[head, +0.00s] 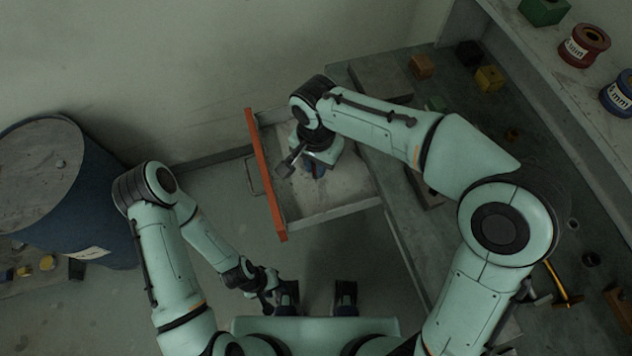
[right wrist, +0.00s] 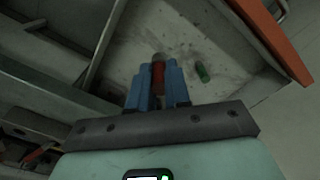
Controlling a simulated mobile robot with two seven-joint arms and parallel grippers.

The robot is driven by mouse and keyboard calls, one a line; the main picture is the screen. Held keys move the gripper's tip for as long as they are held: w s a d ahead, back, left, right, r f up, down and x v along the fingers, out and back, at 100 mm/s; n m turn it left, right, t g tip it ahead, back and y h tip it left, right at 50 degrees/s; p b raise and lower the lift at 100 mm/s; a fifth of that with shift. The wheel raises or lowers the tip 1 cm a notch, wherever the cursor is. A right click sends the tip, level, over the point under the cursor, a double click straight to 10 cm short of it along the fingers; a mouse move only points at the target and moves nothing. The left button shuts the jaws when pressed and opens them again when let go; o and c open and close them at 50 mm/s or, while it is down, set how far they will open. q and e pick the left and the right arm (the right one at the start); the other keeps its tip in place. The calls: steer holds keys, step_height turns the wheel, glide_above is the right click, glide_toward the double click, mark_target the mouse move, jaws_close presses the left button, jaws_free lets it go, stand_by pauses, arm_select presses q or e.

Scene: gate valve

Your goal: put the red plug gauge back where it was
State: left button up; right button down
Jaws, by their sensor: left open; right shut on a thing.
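My right gripper (head: 316,168) is over the open drawer (head: 335,212), pointing down into it. In the right wrist view its blue fingers (right wrist: 158,88) are shut on the red plug gauge (right wrist: 158,74), whose grey end sticks out beyond the fingertips. Whether that end touches the drawer floor I cannot tell. In the head view the gauge is hidden by the gripper and wrist. A green plug gauge (right wrist: 203,71) lies on the drawer floor to the right of the fingers. My left gripper (head: 264,290) is open and low beside my base, away from the drawer.
The drawer's orange front (head: 264,172) faces left, and its side walls stand around the gripper. The grey bench (head: 395,200) holds several small blocks and tools. Spools (head: 583,46) stand on a shelf at upper right. A blue drum (head: 95,205) stands at left.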

step_height(320, 180, down, 9)
steer(key=shift+f+b, duration=0.15)
steer(key=shift+b, duration=0.25)
steer(key=shift+f, duration=0.1)
steer(key=shift+f, duration=0.15)
steer(key=c, duration=1.1)
jaws_free()
steer(key=shift+r, duration=0.2)
steer(key=shift+r, duration=0.35)
step_height(320, 180, up, 12)
steer(key=shift+f+p, duration=0.25)
steer(key=shift+p, duration=0.45)
